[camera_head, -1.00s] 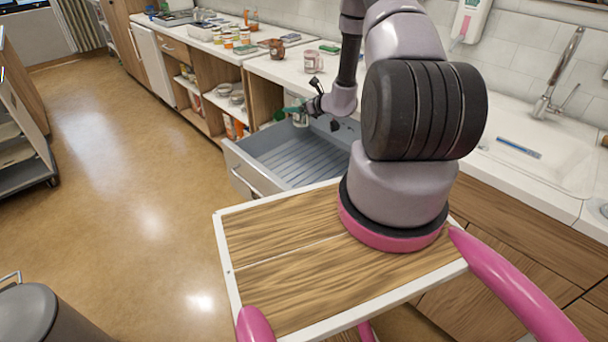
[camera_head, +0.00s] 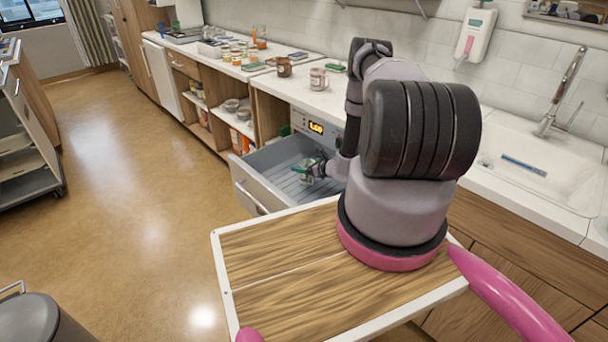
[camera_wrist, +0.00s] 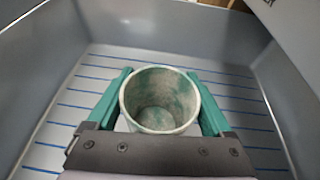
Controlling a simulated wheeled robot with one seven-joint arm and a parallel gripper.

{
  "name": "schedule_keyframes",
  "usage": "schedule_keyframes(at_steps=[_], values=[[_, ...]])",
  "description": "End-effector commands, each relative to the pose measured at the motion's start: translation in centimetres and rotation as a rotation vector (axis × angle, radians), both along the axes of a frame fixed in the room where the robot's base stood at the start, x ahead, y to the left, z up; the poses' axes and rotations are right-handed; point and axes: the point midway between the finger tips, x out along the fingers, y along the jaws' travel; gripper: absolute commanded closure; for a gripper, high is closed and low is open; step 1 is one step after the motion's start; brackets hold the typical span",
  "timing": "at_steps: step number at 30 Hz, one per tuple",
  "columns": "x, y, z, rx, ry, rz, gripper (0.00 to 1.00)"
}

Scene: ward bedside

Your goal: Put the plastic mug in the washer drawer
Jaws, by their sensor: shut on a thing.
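The plastic mug (camera_wrist: 160,100) is a pale, green-stained cup, seen from above in the wrist view with its mouth toward the camera and its inside empty. My gripper (camera_wrist: 160,92) has a green finger on each side of the mug and is shut on it. In the head view my gripper (camera_head: 308,170) is low inside the open washer drawer (camera_head: 250,186), and the mug is small and partly hidden there. The drawer is grey, with blue lines across its floor in the wrist view (camera_wrist: 62,120). Whether the mug touches the floor I cannot tell.
The drawer walls stand around my gripper, and the drawer floor beside the mug is clear. A lit display (camera_head: 315,127) is on the washer front behind. A pinkish mug (camera_head: 318,79), a brown mug (camera_head: 284,67) and jars stand on the counter (camera_head: 300,92) above.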

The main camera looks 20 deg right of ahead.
Motion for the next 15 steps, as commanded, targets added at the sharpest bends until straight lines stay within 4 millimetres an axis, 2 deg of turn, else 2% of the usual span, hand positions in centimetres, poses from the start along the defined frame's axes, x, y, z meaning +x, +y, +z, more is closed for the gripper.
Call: schedule_keyframes(at_steps=[3, 6, 15], values=[[-0.1, 0.1, -2.0, 0.000, 0.002, 0.000, 0.70], [-0.1, 0.0, -3.2, 0.000, 0.002, 0.001, 0.70], [0.0, 0.0, -3.6, 0.000, 0.001, 0.000, 0.70]])
